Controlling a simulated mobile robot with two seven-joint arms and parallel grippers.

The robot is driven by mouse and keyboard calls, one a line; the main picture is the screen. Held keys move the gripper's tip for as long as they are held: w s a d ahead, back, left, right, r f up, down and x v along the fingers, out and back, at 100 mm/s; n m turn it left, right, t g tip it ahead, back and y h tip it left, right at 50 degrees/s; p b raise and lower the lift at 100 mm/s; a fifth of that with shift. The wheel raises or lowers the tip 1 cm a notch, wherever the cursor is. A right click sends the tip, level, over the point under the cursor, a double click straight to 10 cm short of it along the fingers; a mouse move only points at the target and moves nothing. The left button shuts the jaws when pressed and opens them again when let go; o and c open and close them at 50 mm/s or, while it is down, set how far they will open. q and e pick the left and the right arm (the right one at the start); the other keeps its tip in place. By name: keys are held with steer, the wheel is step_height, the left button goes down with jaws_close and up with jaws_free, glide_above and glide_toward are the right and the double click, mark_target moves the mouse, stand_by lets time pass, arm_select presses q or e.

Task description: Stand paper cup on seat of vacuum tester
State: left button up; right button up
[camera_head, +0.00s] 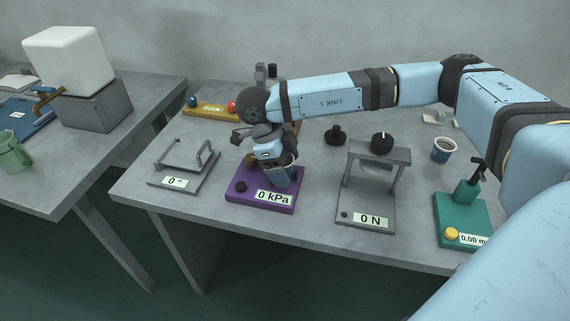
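The purple vacuum tester (250,202) with a "0 kPa" display stands near the table's front edge. A blue paper cup (282,179) with a pale rim is upright over the tester's right part, behind the display. My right gripper (275,161) comes down from above and is shut on the cup near its rim. The gripper and cup hide the tester's seat, so I cannot tell whether the cup's base touches it. A round brown part (250,160) shows behind the cup on its left. My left gripper is not in view.
A grey angle device (184,166) stands left of the tester, and a grey force stand (366,200) right of it. A teal gauge (458,215) and a dark-filled blue cup (443,152) are farther right. A yellow rack (208,110) lies behind.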

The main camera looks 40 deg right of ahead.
steer(key=shift+r, duration=0.15)
steer(key=p+v, duration=0.1)
steer(key=v, duration=1.1)
steer(key=shift+p, duration=0.3)
steer(key=shift+s, duration=0.1)
